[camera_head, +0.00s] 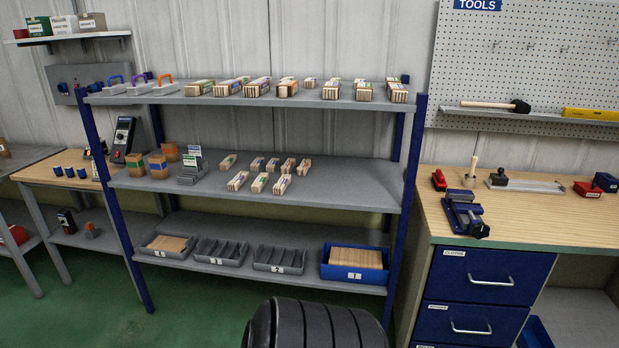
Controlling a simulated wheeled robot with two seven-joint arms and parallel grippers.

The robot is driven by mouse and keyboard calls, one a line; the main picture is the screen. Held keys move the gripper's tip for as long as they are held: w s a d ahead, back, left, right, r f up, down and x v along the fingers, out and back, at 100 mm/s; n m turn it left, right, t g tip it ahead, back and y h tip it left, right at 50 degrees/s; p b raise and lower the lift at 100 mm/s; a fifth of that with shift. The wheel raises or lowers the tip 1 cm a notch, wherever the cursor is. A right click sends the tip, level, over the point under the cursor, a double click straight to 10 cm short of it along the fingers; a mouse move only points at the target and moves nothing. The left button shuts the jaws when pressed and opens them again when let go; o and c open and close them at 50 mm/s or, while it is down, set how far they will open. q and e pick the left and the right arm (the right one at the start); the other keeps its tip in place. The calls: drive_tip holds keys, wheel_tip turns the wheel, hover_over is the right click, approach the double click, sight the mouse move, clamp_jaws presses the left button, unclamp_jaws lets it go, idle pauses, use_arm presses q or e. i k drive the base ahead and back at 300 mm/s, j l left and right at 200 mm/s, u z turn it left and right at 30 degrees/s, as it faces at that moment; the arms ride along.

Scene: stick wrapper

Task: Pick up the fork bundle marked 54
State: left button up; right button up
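Several pale wooden bundles with coloured wrapper bands lie on the grey shelving unit. Larger bundles, such as one with a purple band (257,87) and one at the right end (396,93), sit in a row on the top shelf (160,97). Smaller bundles, such as one in front (238,181) and one to its right (282,184), lie in two rows on the middle shelf (340,190). Their marks are too small to read, so I cannot tell which is marked 54. Neither of my grippers is in view.
The bottom shelf holds grey trays (218,255) and a blue bin (355,276) numbered 1. A workbench (520,215) with a blue vise (463,217) stands right. The middle shelf's right part is clear. Blue posts (403,210) flank the shelves.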

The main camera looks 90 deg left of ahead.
sight(235, 184)
drive_tip(key=u, duration=3.25)
drive_tip(key=i+l, duration=0.1)
drive_tip(key=i, duration=0.2)
